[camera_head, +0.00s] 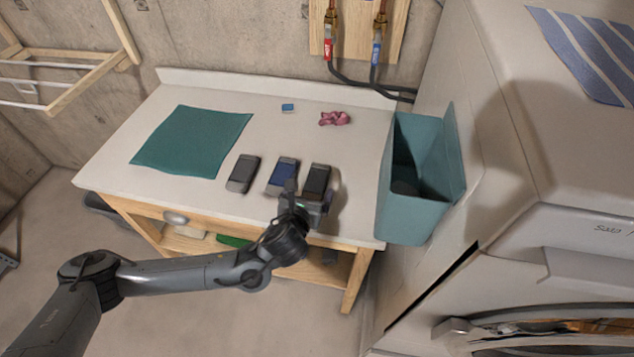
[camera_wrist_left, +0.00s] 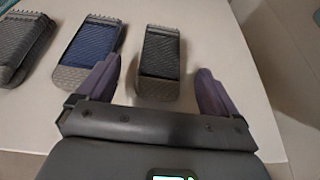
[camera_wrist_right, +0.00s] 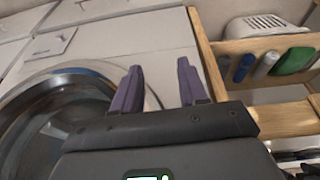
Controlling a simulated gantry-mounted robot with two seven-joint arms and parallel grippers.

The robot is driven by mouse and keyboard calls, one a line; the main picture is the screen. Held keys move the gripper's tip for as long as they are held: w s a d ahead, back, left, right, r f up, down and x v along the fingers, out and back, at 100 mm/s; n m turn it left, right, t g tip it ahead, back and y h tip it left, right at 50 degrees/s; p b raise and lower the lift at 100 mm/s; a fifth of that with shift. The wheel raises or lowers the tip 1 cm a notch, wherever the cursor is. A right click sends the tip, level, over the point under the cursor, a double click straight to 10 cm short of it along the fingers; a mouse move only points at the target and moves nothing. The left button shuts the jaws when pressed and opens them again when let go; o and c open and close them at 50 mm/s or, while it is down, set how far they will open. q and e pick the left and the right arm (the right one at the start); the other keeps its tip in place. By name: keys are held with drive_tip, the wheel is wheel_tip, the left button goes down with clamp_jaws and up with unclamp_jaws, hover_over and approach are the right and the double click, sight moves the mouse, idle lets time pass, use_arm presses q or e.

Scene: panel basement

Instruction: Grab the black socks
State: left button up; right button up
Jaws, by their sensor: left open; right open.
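The black socks (camera_head: 317,180), a folded pair with a grey band, lie at the right end of a row of three folded pairs on the white table. In the left wrist view the black socks (camera_wrist_left: 161,58) lie between and just beyond the fingertips of my left gripper (camera_wrist_left: 156,78). The left gripper (camera_head: 308,197) is open and empty above the table's front edge, partly covering the near end of the socks in the head view. My right gripper (camera_wrist_right: 160,78) is open and empty, facing the washing machine front; it is not in the head view.
Blue socks (camera_head: 283,174) and grey socks (camera_head: 243,174) lie left of the black pair. A green cloth (camera_head: 192,140), a small blue block (camera_head: 288,107) and a pink scrunched item (camera_head: 334,118) are on the table. A teal bin (camera_head: 408,217) stands at the table's right, beside the washing machine (camera_head: 560,170).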

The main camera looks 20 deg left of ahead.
sight(316, 181)
use_arm(q)
drive_tip(key=shift+b+x, duration=0.3)
drive_tip(key=shift+x, duration=2.7)
drive_tip(key=shift+d+f, duration=0.1)
drive_tip(key=c, duration=1)
